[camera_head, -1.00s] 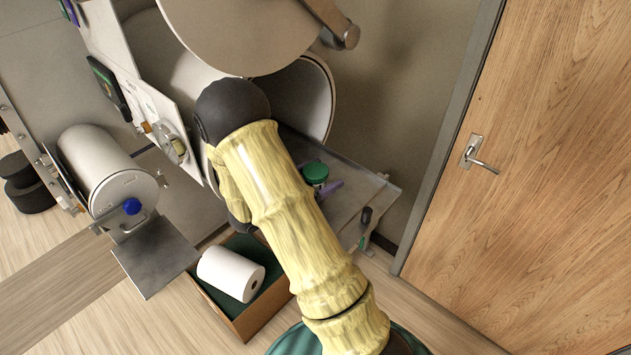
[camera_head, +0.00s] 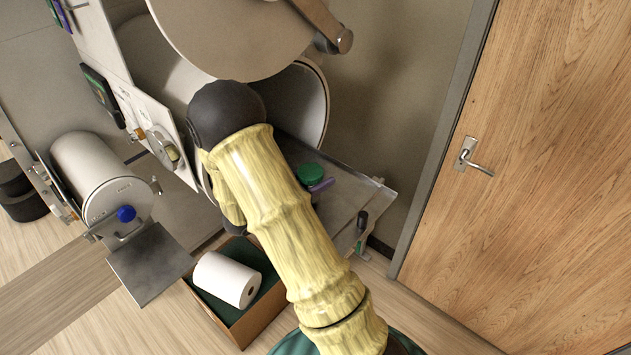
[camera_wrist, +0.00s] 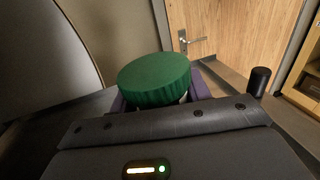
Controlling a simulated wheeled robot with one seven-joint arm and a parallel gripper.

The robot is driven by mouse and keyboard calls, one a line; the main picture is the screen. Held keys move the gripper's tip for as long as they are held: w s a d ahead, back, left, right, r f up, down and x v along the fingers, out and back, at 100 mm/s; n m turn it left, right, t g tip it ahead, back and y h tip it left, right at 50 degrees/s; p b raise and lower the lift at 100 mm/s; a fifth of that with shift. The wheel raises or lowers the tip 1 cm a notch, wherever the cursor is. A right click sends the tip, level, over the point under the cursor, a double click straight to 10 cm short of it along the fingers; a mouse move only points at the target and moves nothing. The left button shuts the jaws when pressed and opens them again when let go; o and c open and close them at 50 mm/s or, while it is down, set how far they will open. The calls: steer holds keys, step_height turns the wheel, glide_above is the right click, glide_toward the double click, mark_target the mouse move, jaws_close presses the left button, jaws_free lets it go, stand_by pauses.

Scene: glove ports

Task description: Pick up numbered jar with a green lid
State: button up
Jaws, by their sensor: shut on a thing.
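The jar with a green lid (camera_wrist: 155,79) is in the wrist view, top centre, held between the purple fingers of my gripper (camera_wrist: 160,98). My gripper is shut on it. Only the lid and a thin strip of pale jar below it show; any number is hidden. In the head view the green lid (camera_head: 311,174) shows just right of my yellow arm, with a purple finger beside it, over the metal shelf (camera_head: 352,185). I cannot tell whether the jar touches the shelf.
A large open round port (camera_head: 312,100) with its swung-out door (camera_head: 235,35) is above the shelf. A black-handled tool (camera_head: 362,220) is at the shelf's right edge. A box (camera_head: 235,325) with a white roll (camera_head: 227,279) lies below. A wooden door (camera_head: 530,150) is at right.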

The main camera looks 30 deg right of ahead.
step_height(320, 180, up, 9)
steer(key=shift+b, duration=0.8)
